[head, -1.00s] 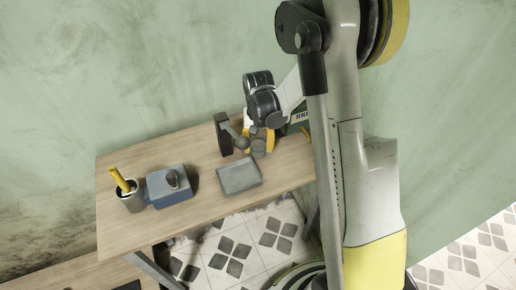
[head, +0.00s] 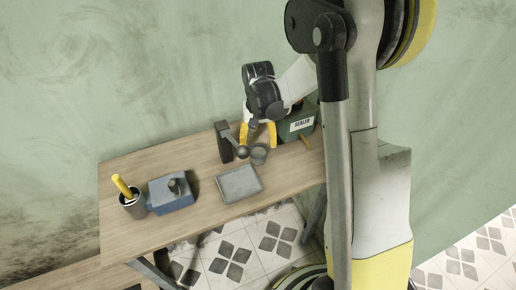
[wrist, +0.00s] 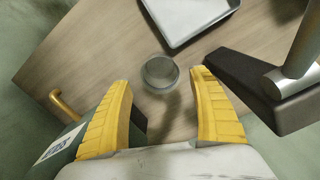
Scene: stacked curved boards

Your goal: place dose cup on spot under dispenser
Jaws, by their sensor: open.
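The dose cup (head: 259,153), small, grey and round, stands upright on the wooden table; I look into its open top in the wrist view (wrist: 160,72). In the wrist view the dispenser (wrist: 265,92) is at the right, apart from the cup. I cannot make out the marked spot. My gripper (head: 260,140) is open behind the cup; in the wrist view its yellow fingertips (wrist: 160,78) flank the cup's near side with gaps.
A shallow grey tray (head: 240,183) lies in front of the cup. A blue box (head: 171,192) and a dark holder with a yellow item (head: 133,205) are on the left. The table (head: 200,160) is clear between.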

